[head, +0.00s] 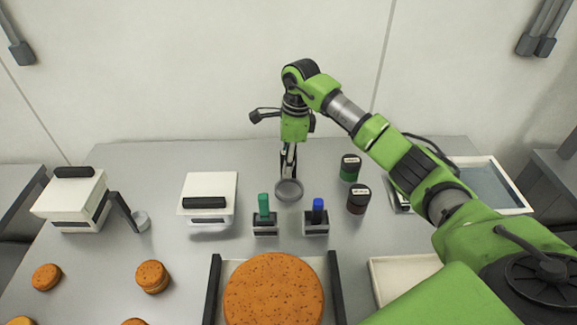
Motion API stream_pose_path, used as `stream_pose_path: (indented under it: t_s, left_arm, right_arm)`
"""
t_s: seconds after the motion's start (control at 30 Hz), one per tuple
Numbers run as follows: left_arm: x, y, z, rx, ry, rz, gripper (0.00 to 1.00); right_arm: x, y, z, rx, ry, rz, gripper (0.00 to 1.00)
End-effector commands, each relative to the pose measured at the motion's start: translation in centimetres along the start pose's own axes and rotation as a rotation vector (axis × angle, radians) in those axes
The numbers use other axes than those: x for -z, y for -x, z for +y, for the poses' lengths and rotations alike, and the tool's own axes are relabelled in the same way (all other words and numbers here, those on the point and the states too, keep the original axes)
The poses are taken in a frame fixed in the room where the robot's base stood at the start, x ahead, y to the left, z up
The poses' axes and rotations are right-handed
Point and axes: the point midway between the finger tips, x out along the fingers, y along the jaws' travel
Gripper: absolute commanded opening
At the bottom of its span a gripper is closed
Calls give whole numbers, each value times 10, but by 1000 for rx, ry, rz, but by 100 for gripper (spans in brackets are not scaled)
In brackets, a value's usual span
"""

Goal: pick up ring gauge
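A small grey round piece, which looks like the ring gauge (289,193), rests on or just above the grey table behind two small holders. My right gripper (288,174) points down at its far rim, with its dark fingers close together. The fingertips overlap the rim in the head view, and I cannot tell whether they grip it. My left gripper is not in view.
Holders with a green marker (263,206) and a blue marker (318,210) stand in front. Two dark jars (349,169) are to the right. A white scale-like box (208,192) stands left. A large orange round (272,292) lies in front.

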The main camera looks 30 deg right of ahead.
Motion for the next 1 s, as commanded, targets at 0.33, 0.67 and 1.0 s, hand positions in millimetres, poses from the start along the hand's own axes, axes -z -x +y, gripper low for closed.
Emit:
stream_pose_path:
  t_s: [0.33,0.67,1.0]
  left_arm:
    - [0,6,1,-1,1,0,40]
    - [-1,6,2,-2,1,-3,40]
    - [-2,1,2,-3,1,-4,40]
  right_arm:
    - [0,-19,-1,2,-1,-1,33]
    - [0,-18,-1,2,-2,-1,0]
    - [-1,-7,-2,5,-2,-1,0]
